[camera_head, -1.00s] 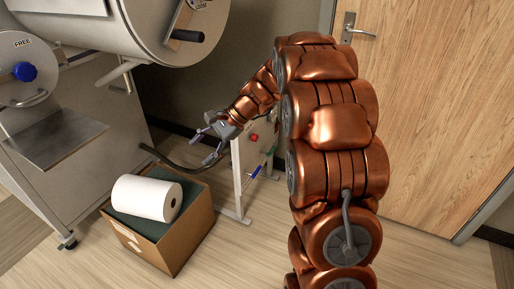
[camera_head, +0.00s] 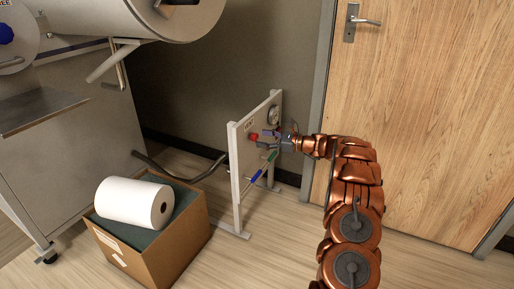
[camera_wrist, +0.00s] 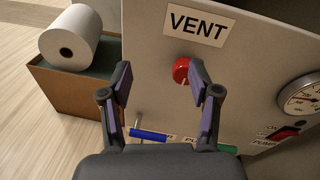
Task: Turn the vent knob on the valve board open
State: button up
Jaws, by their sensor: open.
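The valve board (camera_head: 243,150) is a pale upright panel on legs, beside the wall. The red vent knob (camera_wrist: 182,71) sits under a VENT label (camera_wrist: 197,27) in the wrist view; it also shows as a small red spot in the head view (camera_head: 254,137). My gripper (camera_wrist: 160,84) is open, its two fingers pointing at the board. The knob lies between the fingertips in the picture, nearer the right one, which partly overlaps it. I cannot tell whether either finger touches it. In the head view my gripper (camera_head: 273,138) is in front of the board, close to the knob.
A blue handle (camera_wrist: 148,135) and a green handle (camera_wrist: 228,149) are low on the board. A gauge (camera_wrist: 300,95) and a red pump switch (camera_wrist: 287,132) are at right. A cardboard box (camera_head: 165,243) with a white roll (camera_head: 135,202) stands left. A door (camera_head: 430,110) is at right.

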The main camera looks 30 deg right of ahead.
aim_at(257, 138)
jog(key=d+f+m+t+b, duration=0.1)
jog(key=d+f+m, duration=0.1)
jog(key=d+f, duration=0.15)
jog(key=shift+n, duration=0.3)
jog(key=shift+w+d+r+b+x, duration=0.15)
jog(key=shift+b+x, duration=0.25)
jog(key=shift+x, duration=0.75)
jog(key=shift+w+d+r+b+x, duration=0.15)
jog(key=shift+b+x, duration=0.3)
jog(key=shift+x, duration=0.75)
jog(key=shift+s+d+r+b+x, duration=0.15)
jog(key=shift+b+x, duration=0.25)
jog(key=shift+x, duration=0.75)
jog(key=shift+w+a, duration=0.1)
jog(key=shift+c, duration=0.3)
jog(key=c, duration=1.1)
